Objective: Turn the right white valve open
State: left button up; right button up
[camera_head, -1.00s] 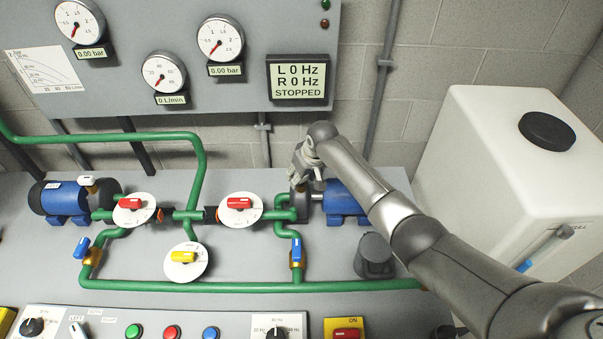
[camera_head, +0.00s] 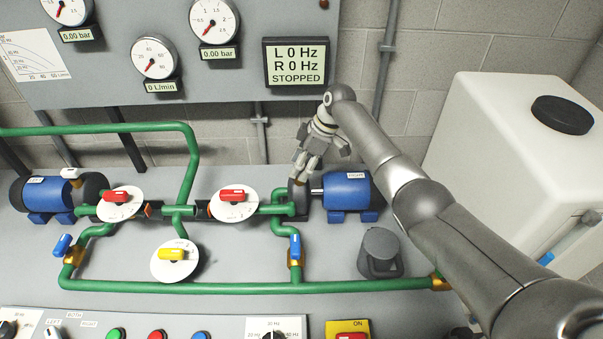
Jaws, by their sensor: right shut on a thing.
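My right gripper (camera_head: 302,176) comes down from above at the right pump and is shut, its fingertips at the top of the pump's grey head (camera_head: 299,196). The right white valve is hidden; from the place of the fingers, they are closed on its handle. The right pump (camera_head: 346,192) has a blue motor to the right of the fingers. A matching white valve handle (camera_head: 70,173) shows on top of the left pump (camera_head: 48,195). My left gripper is not in view.
Red-handled valves (camera_head: 233,196) (camera_head: 116,197), a yellow one (camera_head: 172,254) and blue ones (camera_head: 295,245) (camera_head: 62,245) sit on green pipes. A grey cup-like part (camera_head: 380,253) stands below my forearm. A white tank (camera_head: 510,160) is at right. The display (camera_head: 296,62) reads STOPPED.

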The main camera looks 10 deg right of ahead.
jog(key=shift+n+g+b, duration=0.3)
jog(key=shift+n+b, duration=0.5)
jog(key=shift+b, duration=0.15)
jog(key=o, duration=1)
jog(key=shift+r, duration=0.15)
jog(key=v, duration=1.1)
jog(key=shift+d+r, duration=0.2)
jog(key=shift+r, duration=0.1)
